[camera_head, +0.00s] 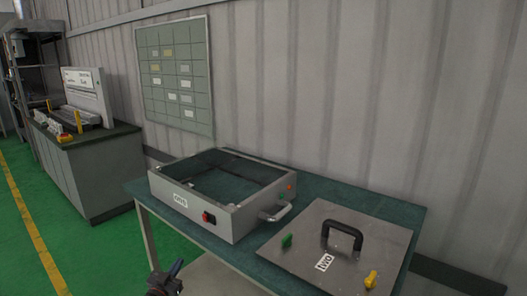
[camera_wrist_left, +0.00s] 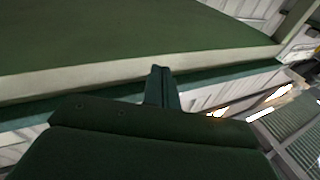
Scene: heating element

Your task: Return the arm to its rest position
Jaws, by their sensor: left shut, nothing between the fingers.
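My left gripper (camera_head: 168,277) shows at the bottom of the head view, in front of the table's near edge and low beside it. Its fingers are shut with nothing between them. In the left wrist view the closed fingers (camera_wrist_left: 162,88) point up past a pale edge with a green surface above it. The rest of the left arm is cut off by the bottom of the head view. My right gripper is in neither view.
The green-topped table (camera_head: 345,193) holds an open grey box (camera_head: 228,216) with a side handle, and a metal plate (camera_head: 310,240) with a black handle. A workbench (camera_head: 95,165) stands at left. Green floor (camera_head: 90,255) is free left of the table.

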